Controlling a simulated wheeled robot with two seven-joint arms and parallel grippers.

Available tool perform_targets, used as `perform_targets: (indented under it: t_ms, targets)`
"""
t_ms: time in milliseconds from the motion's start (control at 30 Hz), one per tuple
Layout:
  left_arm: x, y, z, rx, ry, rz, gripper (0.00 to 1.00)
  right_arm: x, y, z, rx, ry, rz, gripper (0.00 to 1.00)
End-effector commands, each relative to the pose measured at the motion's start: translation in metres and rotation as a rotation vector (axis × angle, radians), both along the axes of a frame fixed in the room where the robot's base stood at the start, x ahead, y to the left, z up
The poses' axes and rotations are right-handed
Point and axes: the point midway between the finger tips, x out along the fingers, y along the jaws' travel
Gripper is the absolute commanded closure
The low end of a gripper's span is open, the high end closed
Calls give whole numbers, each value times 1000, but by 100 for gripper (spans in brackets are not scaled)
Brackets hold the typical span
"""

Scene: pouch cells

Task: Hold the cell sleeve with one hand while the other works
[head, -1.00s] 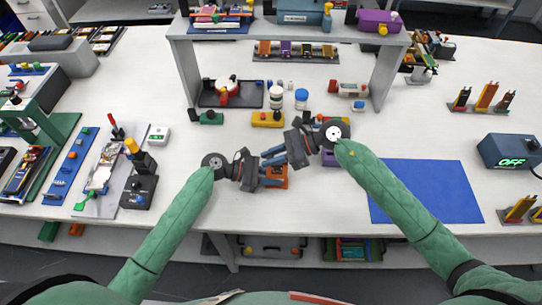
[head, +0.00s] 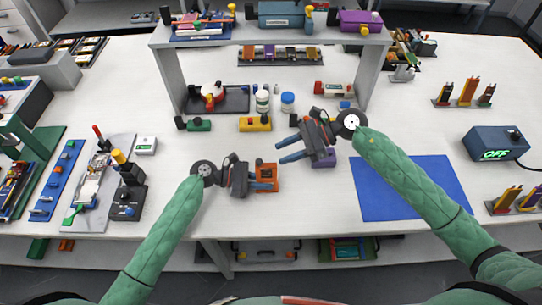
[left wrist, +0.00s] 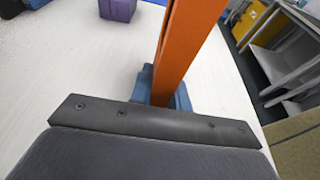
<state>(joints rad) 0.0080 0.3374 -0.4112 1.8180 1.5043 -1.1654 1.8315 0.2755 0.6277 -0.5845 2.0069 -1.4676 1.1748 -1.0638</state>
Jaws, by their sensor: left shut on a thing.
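An orange upright piece (head: 267,178), which I take to be the cell sleeve, stands near the table's front edge. My left gripper (head: 264,177) is shut on it from the left. In the left wrist view the orange piece (left wrist: 183,45) rises between the blue fingers. My right gripper (head: 283,148) is above and to the right of the sleeve, apart from it. Its blue fingers are spread with nothing between them. A purple block (head: 324,159) sits under the right gripper, partly hidden by it; it also shows in the left wrist view (left wrist: 118,9).
A blue mat (head: 400,195) lies clear at the right. A grey shelf frame (head: 170,80) stands behind, with a yellow block (head: 255,124), a white jar (head: 262,100) and a blue jar (head: 287,102) around its opening. A black device (head: 128,203) stands left.

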Motion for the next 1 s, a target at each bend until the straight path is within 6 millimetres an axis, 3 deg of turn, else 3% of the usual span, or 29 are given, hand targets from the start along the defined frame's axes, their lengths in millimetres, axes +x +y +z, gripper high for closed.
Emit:
perform_targets:
  t_ms: [233, 700, 733, 833, 867, 1000]
  targets:
    - [0, 0, 0, 0, 0, 0, 95, 5, -26, 11, 0, -1, -1, 60]
    - [0, 0, 0, 0, 0, 0, 95, 5, -31, 14, 1, 0, -1, 60]
    - [0, 0, 0, 0, 0, 0, 80, 5, -31, 14, 1, 0, -1, 60]
    - [0, 0, 0, 0, 0, 0, 61, 5, -31, 14, 1, 0, -1, 60]
    - [0, 0, 0, 0, 0, 0, 57, 5, -31, 14, 1, 0, -1, 60]
    - [0, 0, 0, 0, 0, 0, 57, 5, -31, 14, 1, 0, -1, 60]
